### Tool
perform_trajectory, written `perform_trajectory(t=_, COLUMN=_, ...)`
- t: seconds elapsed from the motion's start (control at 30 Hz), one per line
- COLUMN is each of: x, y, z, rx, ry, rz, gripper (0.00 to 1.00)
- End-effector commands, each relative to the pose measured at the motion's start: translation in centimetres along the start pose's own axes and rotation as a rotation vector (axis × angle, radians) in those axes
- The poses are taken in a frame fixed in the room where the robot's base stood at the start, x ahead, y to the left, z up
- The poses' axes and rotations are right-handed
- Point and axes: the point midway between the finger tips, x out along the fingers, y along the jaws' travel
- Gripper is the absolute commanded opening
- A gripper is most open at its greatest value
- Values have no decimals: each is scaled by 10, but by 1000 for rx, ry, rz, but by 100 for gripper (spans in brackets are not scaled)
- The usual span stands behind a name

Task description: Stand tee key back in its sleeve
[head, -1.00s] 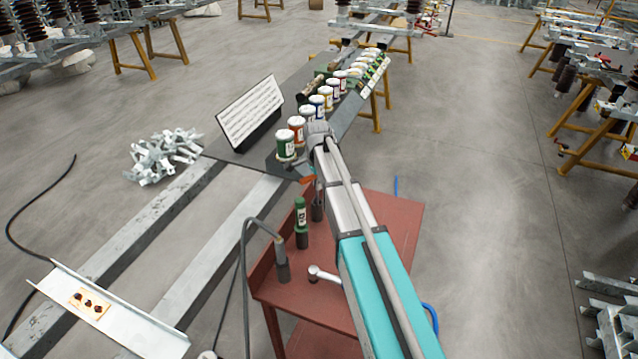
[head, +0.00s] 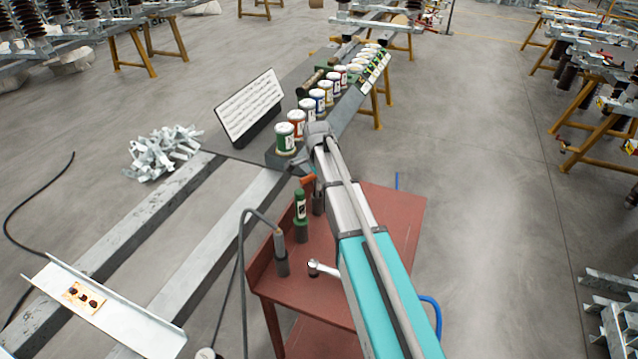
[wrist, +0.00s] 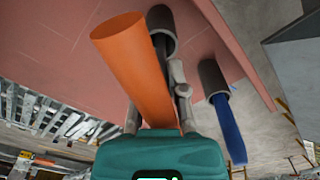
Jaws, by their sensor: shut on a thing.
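The tee key (wrist: 135,65) shows as a thick orange bar between my gripper's fingers in the wrist view. In the head view its orange part (head: 308,181) is small, above the red cart. My gripper (wrist: 157,105) is shut on it. A dark grey sleeve (wrist: 162,20) stands on the cart just behind the orange bar. A dark shaft shows between the bar and the sleeve's mouth. The bar hides much of it, and I cannot tell how far it is inside. In the head view that sleeve (head: 318,204) is partly hidden by my arm.
A second sleeve (wrist: 211,77) holds a blue-handled tool (wrist: 230,130). On the red cart (head: 385,210) stand a green tool (head: 300,205) and a corded grey tool (head: 280,245) in holders. A ratchet (head: 322,269) lies in front. A row of paint tins (head: 286,138) lies beyond.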

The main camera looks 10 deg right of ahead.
Motion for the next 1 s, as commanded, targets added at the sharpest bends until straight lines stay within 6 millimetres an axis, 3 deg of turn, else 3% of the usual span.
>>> perform_trajectory(t=0.37, x=0, y=0, z=0, rx=0, ry=0, rz=0, gripper=0)
perform_trajectory(t=0.4, x=0, y=0, z=0, rx=0, ry=0, rz=0, gripper=23)
perform_trajectory(t=0.6, x=0, y=0, z=0, rx=1, ry=0, rz=0, gripper=58)
perform_trajectory(t=1.0, x=0, y=0, z=0, rx=1, ry=0, rz=0, gripper=58)
